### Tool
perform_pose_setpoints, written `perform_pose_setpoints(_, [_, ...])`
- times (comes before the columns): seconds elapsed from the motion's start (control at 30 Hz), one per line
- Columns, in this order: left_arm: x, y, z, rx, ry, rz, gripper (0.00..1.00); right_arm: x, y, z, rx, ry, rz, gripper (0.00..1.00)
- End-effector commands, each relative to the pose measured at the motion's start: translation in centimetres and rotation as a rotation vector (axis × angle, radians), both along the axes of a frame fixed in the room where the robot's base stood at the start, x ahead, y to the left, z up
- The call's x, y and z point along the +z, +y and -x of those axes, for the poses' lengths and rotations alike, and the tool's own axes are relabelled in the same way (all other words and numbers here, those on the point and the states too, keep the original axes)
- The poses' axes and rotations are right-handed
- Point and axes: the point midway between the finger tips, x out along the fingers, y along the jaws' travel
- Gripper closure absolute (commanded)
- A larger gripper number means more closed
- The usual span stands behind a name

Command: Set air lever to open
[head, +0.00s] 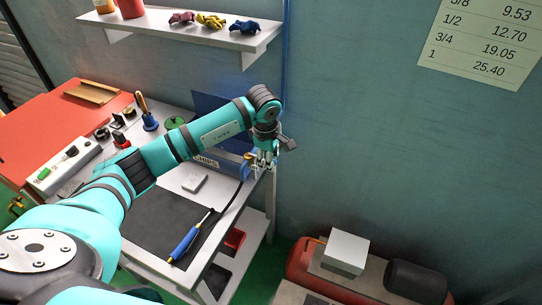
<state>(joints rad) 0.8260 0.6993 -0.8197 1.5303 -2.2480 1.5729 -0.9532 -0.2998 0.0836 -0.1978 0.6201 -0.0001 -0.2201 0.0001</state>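A small brass-coloured fitting (247,164), which may be the air valve, shows at the back right corner of the cart's top. A dark hose runs down from it. My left arm reaches across the cart from the left. My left gripper (265,162) points down just right of this fitting, close to the wall. I cannot tell whether it touches anything. Its fingers are small and partly hidden, so their opening is unclear. The lever and its position cannot be made out. My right gripper is not in view.
A blue-handled tool (186,243) lies on the dark mat (160,222) on the cart. A power strip (70,162) and small tools lie left of my arm. A wall shelf (190,28) hangs above. A red compressor (305,262) stands on the floor at right.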

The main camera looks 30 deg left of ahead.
Motion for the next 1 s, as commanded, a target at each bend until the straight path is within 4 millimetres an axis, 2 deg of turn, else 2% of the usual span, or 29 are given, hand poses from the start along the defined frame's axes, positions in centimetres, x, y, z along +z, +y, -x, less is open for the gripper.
perform_pose_setpoints(0.03, [0.0, 0.0, 0.0, 0.0, 0.0, 0.0, 0.62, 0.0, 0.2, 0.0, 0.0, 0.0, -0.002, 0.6])
perform_pose_setpoints(0.33, [0.0, 0.0, 0.0, 0.0, 0.001, 0.0, 1.0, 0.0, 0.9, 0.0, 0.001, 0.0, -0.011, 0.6])
perform_pose_setpoints(0.77, [0.0, 0.0, 0.0, -0.002, 0.0, 0.001, 1.0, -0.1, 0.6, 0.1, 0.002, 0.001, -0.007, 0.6])
perform_pose_setpoints(1.0, [-0.2, 0.1, 0.5, -0.058, -0.001, -0.001, 1.0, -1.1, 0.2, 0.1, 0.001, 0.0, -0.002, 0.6])
